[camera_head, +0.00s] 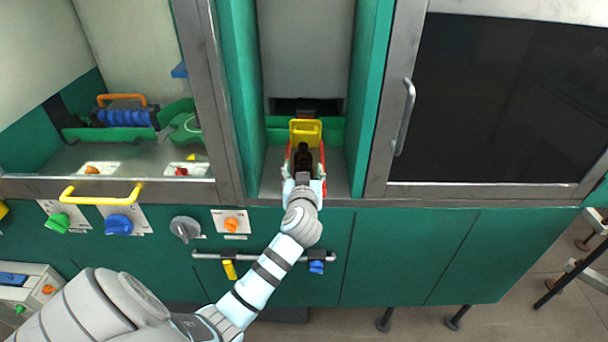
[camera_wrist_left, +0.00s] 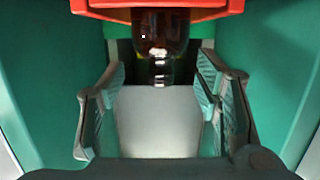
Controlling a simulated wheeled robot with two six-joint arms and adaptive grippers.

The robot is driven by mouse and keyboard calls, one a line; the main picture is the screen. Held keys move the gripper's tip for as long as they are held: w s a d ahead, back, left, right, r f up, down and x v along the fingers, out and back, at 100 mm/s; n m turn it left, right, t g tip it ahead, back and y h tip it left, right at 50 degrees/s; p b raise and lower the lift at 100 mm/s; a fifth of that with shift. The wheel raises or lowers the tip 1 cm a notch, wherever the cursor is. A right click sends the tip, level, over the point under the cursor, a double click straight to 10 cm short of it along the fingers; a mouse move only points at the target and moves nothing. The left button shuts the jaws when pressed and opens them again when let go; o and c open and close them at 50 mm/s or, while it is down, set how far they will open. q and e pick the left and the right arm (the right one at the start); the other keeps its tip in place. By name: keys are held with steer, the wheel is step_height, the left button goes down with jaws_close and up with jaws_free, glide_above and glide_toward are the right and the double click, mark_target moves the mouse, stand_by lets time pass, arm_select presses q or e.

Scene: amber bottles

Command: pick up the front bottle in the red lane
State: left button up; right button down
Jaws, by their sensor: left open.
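The red lane (camera_wrist_left: 215,8) shows as a red edge across the top of the left wrist view. A dark amber bottle (camera_wrist_left: 160,38) is in front of that edge, its narrow shiny end pointing down in the picture. My left gripper (camera_wrist_left: 161,75) is open, with one finger on each side of the bottle's narrow end and visible gaps on both sides. In the head view the gripper (camera_head: 304,172) reaches into the narrow bay, and the dark bottle (camera_head: 303,153) shows just beyond it. The gripper hides much of the red lane there. My right gripper is in neither view.
Green walls (camera_head: 370,95) stand close on both sides of the bay. A yellow piece (camera_head: 306,130) is behind the bottle. A dark-windowed door with a metal handle (camera_head: 404,115) is to the right. A rail (camera_head: 210,256) runs along the front below my arm.

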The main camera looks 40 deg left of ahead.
mark_target(303, 165)
arm_select(q)
steer(key=shift+w+a+r, duration=0.15)
steer(key=shift+w+a, duration=0.75)
steer(key=shift+w, duration=0.25)
steer(key=shift+w+a, duration=0.2)
steer(key=shift+w, duration=0.05)
steer(key=shift+s+d, duration=0.1)
steer(key=shift+s, duration=0.05)
jaws_close()
steer(key=shift+f, duration=0.2)
